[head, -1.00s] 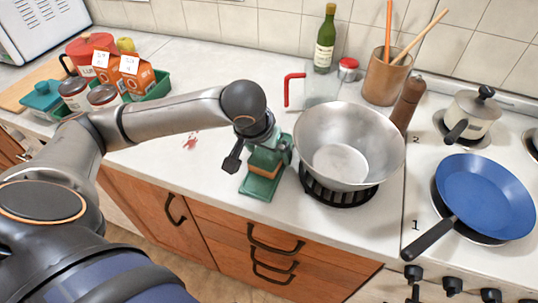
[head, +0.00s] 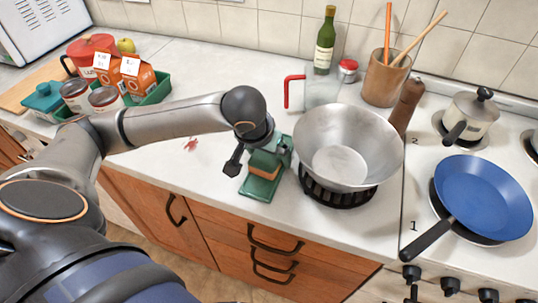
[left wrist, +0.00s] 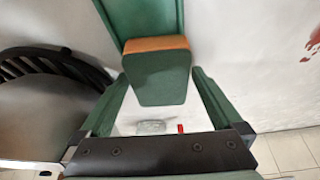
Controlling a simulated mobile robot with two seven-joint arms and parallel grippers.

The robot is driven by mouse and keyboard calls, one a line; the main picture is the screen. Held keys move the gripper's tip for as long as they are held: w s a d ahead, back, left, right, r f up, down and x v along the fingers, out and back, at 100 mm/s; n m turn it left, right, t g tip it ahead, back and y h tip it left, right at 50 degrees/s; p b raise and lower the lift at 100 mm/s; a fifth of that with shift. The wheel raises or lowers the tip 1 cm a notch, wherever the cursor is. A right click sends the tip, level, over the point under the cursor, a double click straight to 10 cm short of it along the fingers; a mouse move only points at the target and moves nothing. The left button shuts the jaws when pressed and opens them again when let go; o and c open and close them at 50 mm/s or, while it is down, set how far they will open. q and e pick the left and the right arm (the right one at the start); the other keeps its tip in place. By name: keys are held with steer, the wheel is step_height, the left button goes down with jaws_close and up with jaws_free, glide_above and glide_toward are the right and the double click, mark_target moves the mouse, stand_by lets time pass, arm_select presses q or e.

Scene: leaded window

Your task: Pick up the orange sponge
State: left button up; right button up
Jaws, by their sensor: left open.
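The orange sponge (head: 264,163) has a green scouring face and stands in a green holder (head: 256,189) on the counter, left of the metal bowl. My left gripper (head: 262,162) is at the sponge, with its fingers partly hidden by the wrist in the head view. In the left wrist view the sponge (left wrist: 157,75) shows its green face and an orange edge. The fingertips of my open left gripper (left wrist: 158,77) lie close to either side of it; I cannot tell whether they touch. The holder (left wrist: 150,14) shows beyond it. My right gripper is out of view.
A metal bowl (head: 347,140) on a black stand (head: 340,193) is close on the right. Cartons, jars and a red pot (head: 92,50) are back left. A red stain (head: 191,143) marks free counter.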

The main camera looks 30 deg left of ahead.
arm_select(q)
steer(key=shift+c, duration=0.4)
steer(key=c, duration=1.1)
steer(key=shift+o, duration=0.2)
steer(key=shift+r+b, duration=0.25)
steer(key=shift+b, duration=0.3)
step_height(320, 180, up, 18)
steer(key=p, duration=0.4)
steer(key=o, duration=0.7)
steer(key=c, duration=0.6)
